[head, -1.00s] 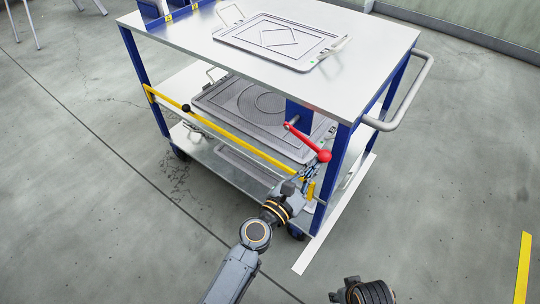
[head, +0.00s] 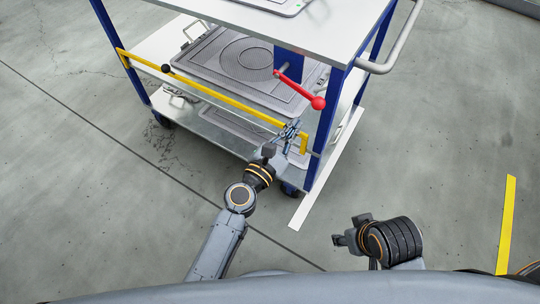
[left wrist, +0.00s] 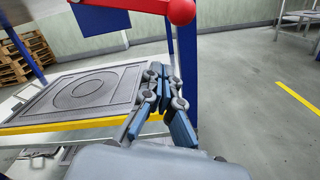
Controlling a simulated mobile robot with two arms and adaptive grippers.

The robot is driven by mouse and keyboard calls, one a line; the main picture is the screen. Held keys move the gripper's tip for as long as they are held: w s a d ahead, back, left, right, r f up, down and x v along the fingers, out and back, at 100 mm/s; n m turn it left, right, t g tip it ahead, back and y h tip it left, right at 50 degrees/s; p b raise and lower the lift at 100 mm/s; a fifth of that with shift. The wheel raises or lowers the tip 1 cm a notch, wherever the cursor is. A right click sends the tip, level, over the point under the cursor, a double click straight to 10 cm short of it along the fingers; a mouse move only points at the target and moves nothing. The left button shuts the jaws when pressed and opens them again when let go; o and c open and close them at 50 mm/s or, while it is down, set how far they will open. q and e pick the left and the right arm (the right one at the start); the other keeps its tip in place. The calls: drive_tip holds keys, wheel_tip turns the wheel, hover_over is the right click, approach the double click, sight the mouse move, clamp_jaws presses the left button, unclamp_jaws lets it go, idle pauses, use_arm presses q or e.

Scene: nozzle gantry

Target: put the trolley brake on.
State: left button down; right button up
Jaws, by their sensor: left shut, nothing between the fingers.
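The trolley (head: 352,50) stands ahead, with blue posts and pale shelves. Its brake appears to be the red lever (head: 296,88) with a red ball knob (head: 318,103), pivoted at a blue plate near the front right post. The lever slopes down to the right. In the left wrist view the knob (left wrist: 181,11) is at the top edge. My left gripper (head: 291,128) is shut and empty, below and left of the knob, apart from it, near the yellow bar's right end. The left wrist view shows its fingers (left wrist: 163,72) together. My right gripper (head: 340,240) is low right, away from the trolley; its jaws are unclear.
A yellow bar (head: 220,90) with a black knob (head: 166,68) runs along the trolley's front. A grey tray (head: 205,58) with rings lies on the middle shelf. A push handle (head: 400,50) juts out at the right. The floor to the right is open, with a yellow stripe (head: 507,225).

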use_arm(q)
drive_tip(key=v, duration=0.8)
drive_tip(key=shift+s+b, duration=0.3)
drive_tip(key=shift+b, duration=0.1)
use_arm(e)
drive_tip(key=shift+s+d+r, duration=0.1)
drive_tip(key=shift+s+r, duration=0.05)
drive_tip(key=shift+r, duration=0.05)
use_arm(q)
drive_tip(key=shift+a, duration=0.15)
